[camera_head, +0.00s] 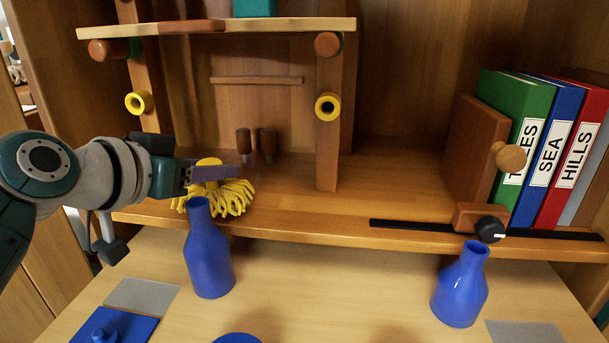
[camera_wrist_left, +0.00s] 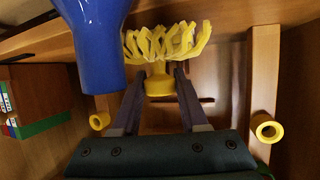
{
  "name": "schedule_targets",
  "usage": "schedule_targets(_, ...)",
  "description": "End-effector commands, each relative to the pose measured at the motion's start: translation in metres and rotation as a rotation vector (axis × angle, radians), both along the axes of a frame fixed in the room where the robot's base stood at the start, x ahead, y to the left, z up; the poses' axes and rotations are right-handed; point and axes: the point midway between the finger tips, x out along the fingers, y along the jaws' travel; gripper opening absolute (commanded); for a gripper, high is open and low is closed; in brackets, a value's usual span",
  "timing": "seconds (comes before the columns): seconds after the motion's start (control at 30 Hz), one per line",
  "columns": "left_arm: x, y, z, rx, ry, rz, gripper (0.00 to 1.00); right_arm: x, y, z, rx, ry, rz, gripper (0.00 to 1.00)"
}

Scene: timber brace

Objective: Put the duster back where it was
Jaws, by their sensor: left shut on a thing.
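The yellow duster (camera_head: 232,198) is at the left of the wooden shelf board, its strands hanging low over the board's front part. I cannot tell whether the strands touch the board. My left gripper (camera_head: 232,172) is shut on the duster's yellow stem, just above the strands. In the left wrist view the duster (camera_wrist_left: 165,45) shows beyond my left gripper (camera_wrist_left: 160,80), with its stem between the two fingers. My right gripper is not in view.
A blue bottle (camera_head: 209,262) stands close in front of the duster; another (camera_head: 460,287) stands at the right. Two brown pegs (camera_head: 244,142) are behind the gripper. A wooden upright with a yellow ring (camera_head: 327,107) stands right of it. The shelf's middle (camera_head: 380,190) is clear; books (camera_head: 557,150) stand right.

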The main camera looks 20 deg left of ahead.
Motion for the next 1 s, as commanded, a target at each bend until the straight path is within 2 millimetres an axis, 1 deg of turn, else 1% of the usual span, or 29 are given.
schedule_targets(0.03, 0.0000, 0.0000, -0.0088, -0.001, -0.001, 0.000, 0.00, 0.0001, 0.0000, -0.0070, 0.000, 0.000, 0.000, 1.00)
schedule_targets(0.07, 0.0001, 0.0000, -0.0101, 0.000, -0.001, 0.000, 0.00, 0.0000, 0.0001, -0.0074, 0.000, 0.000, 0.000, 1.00)
schedule_targets(0.33, 0.0001, 0.0002, -0.0089, 0.000, -0.001, 0.001, 0.00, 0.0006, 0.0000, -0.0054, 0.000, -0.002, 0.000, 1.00)
schedule_targets(0.47, 0.0000, 0.0004, -0.0132, 0.002, -0.001, 0.000, 0.00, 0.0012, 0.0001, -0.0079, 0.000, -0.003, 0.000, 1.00)
schedule_targets(0.5, 0.0001, 0.0001, -0.0124, 0.002, -0.001, 0.000, 0.46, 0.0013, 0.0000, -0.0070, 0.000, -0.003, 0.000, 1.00)
schedule_targets(0.73, 0.0000, 0.0001, -0.0120, 0.001, -0.001, 0.001, 0.72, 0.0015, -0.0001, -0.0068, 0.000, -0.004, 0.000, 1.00)
schedule_targets(1.0, 0.0001, 0.0000, -0.0102, 0.000, -0.001, 0.001, 0.73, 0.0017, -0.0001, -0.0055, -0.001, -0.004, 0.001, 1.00)
